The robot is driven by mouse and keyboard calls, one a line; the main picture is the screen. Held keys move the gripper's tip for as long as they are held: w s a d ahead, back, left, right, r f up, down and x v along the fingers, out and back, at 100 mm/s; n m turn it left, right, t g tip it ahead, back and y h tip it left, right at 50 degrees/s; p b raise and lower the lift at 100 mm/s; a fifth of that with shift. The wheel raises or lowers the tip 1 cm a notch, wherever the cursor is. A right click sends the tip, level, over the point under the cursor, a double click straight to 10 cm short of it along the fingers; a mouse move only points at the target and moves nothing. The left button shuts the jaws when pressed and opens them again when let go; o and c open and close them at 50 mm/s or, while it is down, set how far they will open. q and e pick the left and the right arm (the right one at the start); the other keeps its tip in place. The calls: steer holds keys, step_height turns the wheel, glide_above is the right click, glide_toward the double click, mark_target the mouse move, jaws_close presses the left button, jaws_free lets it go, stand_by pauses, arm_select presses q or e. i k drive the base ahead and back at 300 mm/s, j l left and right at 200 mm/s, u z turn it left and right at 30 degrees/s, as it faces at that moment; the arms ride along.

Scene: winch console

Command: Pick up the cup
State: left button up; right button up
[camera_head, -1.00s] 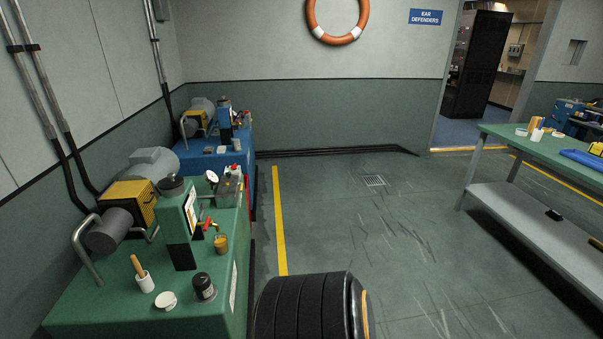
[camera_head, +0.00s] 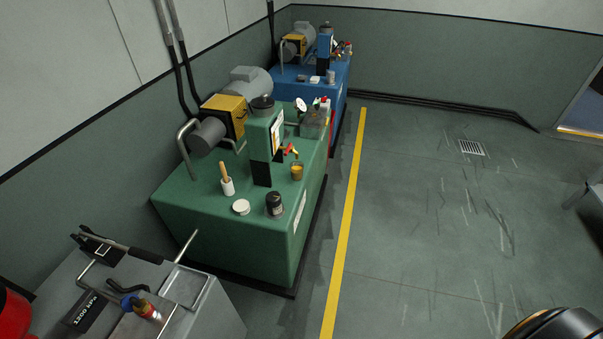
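A small amber cup-like container (camera_head: 297,172) stands upright on the green console's top, near its right edge. A white cup-like holder (camera_head: 228,187) with a wooden-handled tool in it stands further left. I cannot tell which of these the task calls the cup. A black jar (camera_head: 274,204) and a round white lid or dish (camera_head: 241,207) are near the front edge.
The green console (camera_head: 190,208) carries a motor and a gauge. A grey bench (camera_head: 225,310) with tools is at the lower left. A blue console (camera_head: 340,78) stands behind. Open floor lies right of the yellow line (camera_head: 347,220). A dark rounded object (camera_head: 560,325) cuts into the lower right.

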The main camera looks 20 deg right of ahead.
mark_target(296, 168)
steer(key=l+u, duration=0.4)
steer(key=k+l+u, duration=0.1)
steer(key=l+u, duration=0.3)
steer(key=l, duration=0.2)
steer(key=k+l+u, duration=0.15)
steer(key=l+u, duration=0.3)
